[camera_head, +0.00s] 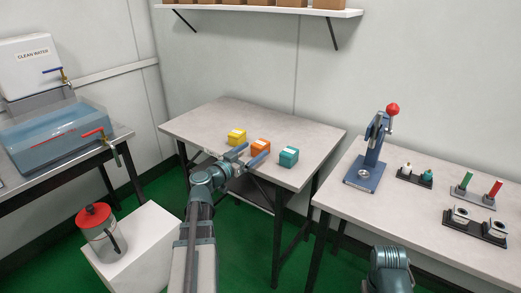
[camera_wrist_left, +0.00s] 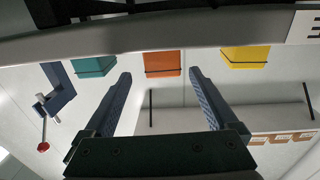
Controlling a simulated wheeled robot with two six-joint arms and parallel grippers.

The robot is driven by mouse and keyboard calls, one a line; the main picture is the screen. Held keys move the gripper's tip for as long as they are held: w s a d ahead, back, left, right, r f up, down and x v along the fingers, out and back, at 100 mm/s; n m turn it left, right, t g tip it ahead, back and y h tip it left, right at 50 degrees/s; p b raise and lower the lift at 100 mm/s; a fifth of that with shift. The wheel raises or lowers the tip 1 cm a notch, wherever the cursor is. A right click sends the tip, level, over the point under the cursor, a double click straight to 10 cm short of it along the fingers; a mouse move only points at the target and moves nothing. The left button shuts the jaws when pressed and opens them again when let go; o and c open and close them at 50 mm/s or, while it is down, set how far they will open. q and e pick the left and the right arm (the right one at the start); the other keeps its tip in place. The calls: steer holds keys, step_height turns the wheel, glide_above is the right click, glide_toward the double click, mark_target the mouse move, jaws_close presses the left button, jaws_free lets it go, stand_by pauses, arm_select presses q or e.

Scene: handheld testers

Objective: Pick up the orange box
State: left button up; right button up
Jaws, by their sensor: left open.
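The orange box (camera_head: 260,146) sits on the grey table between a yellow box (camera_head: 236,137) on its left and a teal box (camera_head: 288,157) on its right. My left gripper (camera_head: 256,153) is open and empty at the table's near edge, just in front of the orange box, its lower part partly covered by a finger. In the left wrist view, which looks upside down, the orange box (camera_wrist_left: 162,63) appears between the two fingertips, beyond them and apart. The teal box (camera_wrist_left: 93,66) and yellow box (camera_wrist_left: 246,56) flank it. My right gripper is out of view.
The grey table (camera_head: 205,121) has free room behind the boxes. On the right table stand a blue press with a red knob (camera_head: 375,150) and several small holders. A red-lidded jar (camera_head: 101,232) stands on a white block at lower left. A shelf (camera_head: 260,8) hangs above.

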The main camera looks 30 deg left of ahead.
mark_target(261, 143)
arm_select(q)
steer(key=shift+w, duration=0.25)
steer(key=w, duration=0.5)
steer(key=shift+d, duration=0.15)
steer(key=shift+c, duration=0.3)
steer(key=c, duration=1.4)
steer(key=shift+r, duration=0.15)
